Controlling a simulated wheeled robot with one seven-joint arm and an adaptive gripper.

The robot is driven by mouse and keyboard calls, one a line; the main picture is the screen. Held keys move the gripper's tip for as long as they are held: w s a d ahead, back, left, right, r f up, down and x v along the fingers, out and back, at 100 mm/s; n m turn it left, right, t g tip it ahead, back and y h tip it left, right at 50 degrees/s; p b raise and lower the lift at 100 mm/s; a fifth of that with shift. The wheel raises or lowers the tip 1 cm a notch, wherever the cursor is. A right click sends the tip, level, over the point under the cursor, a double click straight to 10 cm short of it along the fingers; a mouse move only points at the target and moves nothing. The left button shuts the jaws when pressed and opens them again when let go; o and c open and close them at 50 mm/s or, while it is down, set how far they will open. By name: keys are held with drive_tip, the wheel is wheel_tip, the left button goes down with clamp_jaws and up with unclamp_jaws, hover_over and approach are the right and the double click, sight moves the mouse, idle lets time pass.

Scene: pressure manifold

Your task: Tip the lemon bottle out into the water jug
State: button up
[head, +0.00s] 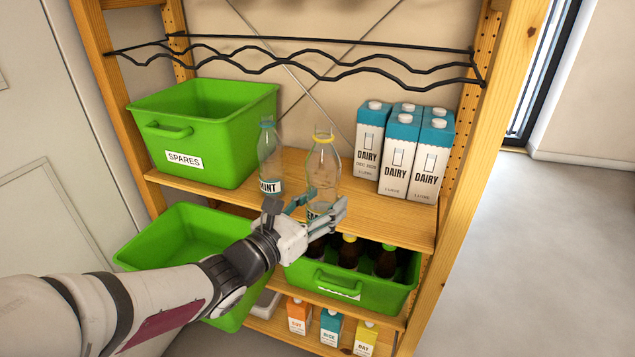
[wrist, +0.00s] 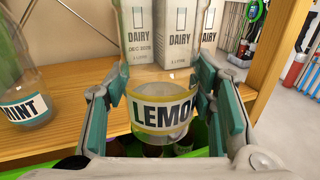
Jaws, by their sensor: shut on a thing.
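The lemon bottle (head: 323,163) is clear glass with a yellow ring at its neck. It is upright at the front of the middle shelf, and its yellow-edged LEMON label (wrist: 165,115) faces the wrist view. My gripper (head: 322,206) is shut on the lower part of this bottle. In the wrist view my gripper (wrist: 162,88) has one finger on each side of it. I cannot tell whether its base touches the shelf. No water jug can be made out in either view.
A mint bottle (head: 269,158) stands close left of the lemon bottle. Several dairy cartons (head: 398,155) stand behind right. A green SPARES bin (head: 215,150) is at left. A green bin (head: 330,282) with dark bottles sits below. A wavy black rack (head: 300,62) hangs above.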

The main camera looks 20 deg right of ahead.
drive_tip(key=shift+s+a+r+p, duration=0.1)
drive_tip(key=shift+s+a+p, duration=0.15)
drive_tip(key=shift+s+p, duration=0.3)
drive_tip(key=shift+s+a+r+p, duration=0.1)
drive_tip(key=shift+s+a+p, duration=0.2)
drive_tip(key=shift+s, duration=0.45)
drive_tip(key=shift+s+a+r+p, duration=0.1)
drive_tip(key=shift+s+a+p, duration=0.1)
drive_tip(key=shift+s+p, duration=0.35)
